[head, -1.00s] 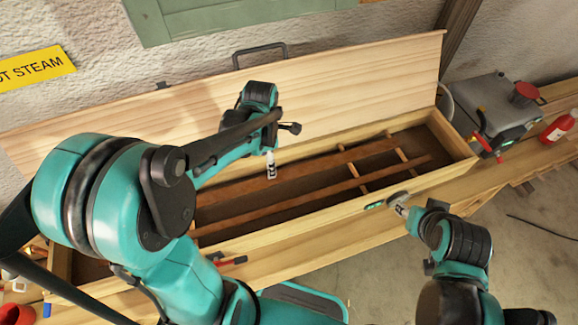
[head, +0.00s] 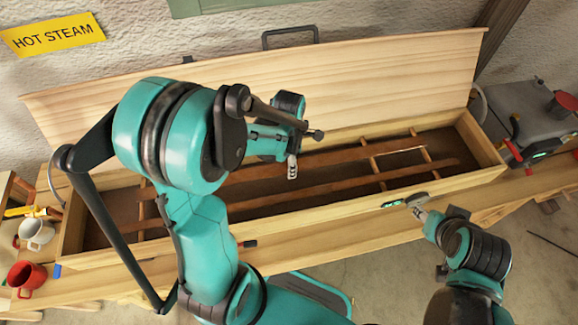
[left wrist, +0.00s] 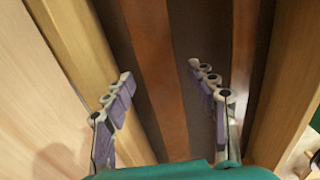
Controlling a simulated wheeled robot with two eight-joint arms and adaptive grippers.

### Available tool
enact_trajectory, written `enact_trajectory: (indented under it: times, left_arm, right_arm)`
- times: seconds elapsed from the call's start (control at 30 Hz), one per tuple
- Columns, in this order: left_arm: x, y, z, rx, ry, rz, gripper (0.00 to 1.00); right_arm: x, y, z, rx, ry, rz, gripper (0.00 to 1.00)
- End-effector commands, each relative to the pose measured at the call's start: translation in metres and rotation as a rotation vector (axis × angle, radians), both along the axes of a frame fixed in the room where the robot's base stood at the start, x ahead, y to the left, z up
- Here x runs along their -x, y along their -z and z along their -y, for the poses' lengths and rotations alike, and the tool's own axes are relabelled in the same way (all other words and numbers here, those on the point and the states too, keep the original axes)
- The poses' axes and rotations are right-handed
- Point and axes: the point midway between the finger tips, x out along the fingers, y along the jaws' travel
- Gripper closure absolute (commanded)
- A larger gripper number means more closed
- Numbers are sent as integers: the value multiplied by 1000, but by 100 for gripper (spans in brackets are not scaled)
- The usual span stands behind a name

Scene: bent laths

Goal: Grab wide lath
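Two brown laths lie lengthwise in the long open wooden box. The far lath (head: 340,156) looks wider than the near lath (head: 320,190); the left wrist view also shows the wide lath (left wrist: 154,75) and the narrower lath (left wrist: 244,50). My left gripper (head: 292,168) is over the box and points down. In the left wrist view its open fingers (left wrist: 165,100) stand on either side of the wide lath, with nothing clamped. How far above it they are is unclear. My right gripper (head: 416,204) is by the box's front wall; its finger gap cannot be made out.
The box (head: 488,148) has its pale lid (head: 380,75) raised at the back. Crosswise rungs (head: 373,165) lie inside. A grey boiler (head: 530,110) stands at the right end. Mugs, one red (head: 27,276), stand at the left on the bench.

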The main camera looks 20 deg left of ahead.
Motion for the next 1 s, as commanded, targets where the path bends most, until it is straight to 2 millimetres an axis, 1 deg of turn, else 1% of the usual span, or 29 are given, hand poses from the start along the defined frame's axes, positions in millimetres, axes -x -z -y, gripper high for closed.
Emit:
enact_trajectory:
  times: [0.03, 0.07, 0.1, 0.17, 0.47, 0.57, 0.67, 0.77, 0.83, 1.0]
  left_arm:
    - [0, 0, 0, 0, 0, 0, 62]
    - [0, 0, 0, 0, 0, 0, 70]
    - [0, 0, 0, 0, 0, 0, 80]
    - [0, 0, 0, 0, 0, 0, 96]
    - [0, -1, 0, 0, 0, 0, 96]
    - [0, -5, 0, 0, 0, 0, 96]
    - [0, -14, 0, 0, 0, 0, 96]
    - [0, -31, 0, 0, 0, 0, 96]
    - [0, -46, 0, 0, 0, 0, 96]
    - [1, -93, 0, 0, 0, 0, 96]
  right_arm:
    - [0, 0, 0, 0, 0, 0, 60]
    - [0, 0, 0, 0, 0, 0, 60]
    - [0, 0, 0, 0, 0, 0, 60]
    - [0, 0, 0, 0, 0, 0, 60]
    - [0, 0, 0, 0, 0, 0, 60]
    - [0, -1, 0, 0, 0, 0, 60]
    - [0, -4, 0, 0, 0, 0, 60]
    - [0, -10, 0, 0, 0, 0, 60]
    - [0, -14, 0, 0, 0, 0, 60]
    - [0, -26, 0, 0, 0, 0, 60]
